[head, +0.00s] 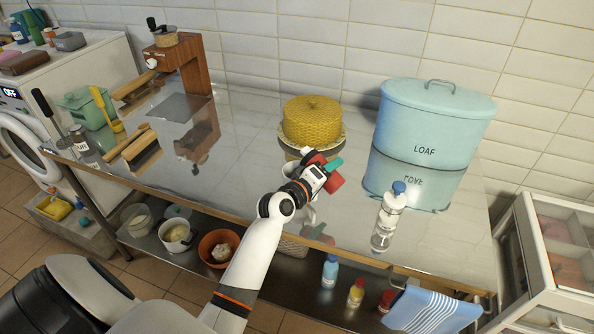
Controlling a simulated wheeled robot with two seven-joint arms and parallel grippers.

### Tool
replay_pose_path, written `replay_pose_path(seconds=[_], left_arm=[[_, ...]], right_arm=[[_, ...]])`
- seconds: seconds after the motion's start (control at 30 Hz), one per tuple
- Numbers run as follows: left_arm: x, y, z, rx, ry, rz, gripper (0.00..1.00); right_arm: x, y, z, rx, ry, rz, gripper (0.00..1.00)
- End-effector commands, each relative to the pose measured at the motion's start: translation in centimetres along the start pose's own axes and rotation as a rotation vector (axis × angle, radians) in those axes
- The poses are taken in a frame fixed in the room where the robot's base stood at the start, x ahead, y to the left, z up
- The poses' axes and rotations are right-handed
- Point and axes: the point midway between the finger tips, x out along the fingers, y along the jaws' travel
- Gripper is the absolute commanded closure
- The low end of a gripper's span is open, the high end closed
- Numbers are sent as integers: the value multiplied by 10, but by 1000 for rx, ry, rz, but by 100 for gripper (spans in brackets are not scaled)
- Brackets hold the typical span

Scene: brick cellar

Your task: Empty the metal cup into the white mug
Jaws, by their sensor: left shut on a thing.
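I cannot tell what this thing is. A small pale shape (305,152) shows just behind the gripper, too hidden to name. I cannot make out the metal cup or the white mug for certain. My right gripper is not in view.
A wooden machine (182,62) and brushes are at left.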

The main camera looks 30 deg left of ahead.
Motion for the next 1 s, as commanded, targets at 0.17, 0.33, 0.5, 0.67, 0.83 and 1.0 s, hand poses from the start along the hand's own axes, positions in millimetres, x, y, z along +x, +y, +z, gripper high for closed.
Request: replay_pose_path(seconds=[0.17, 0.33, 0.5, 0.67, 0.83, 1.0], left_arm=[[0, 0, 0, -25, 2, -1, 75], [0, 1, 0, -42, 5, -1, 75], [0, 0, 3, -59, 8, -1, 75], [0, 0, 4, -75, 10, -1, 75], [0, -1, 7, -92, 13, -1, 75], [0, -1, 9, -109, 15, -1, 75]], right_arm=[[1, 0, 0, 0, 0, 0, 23], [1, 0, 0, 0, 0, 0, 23], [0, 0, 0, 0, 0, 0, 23], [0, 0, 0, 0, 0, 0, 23], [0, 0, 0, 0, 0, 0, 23], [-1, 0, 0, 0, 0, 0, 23]])
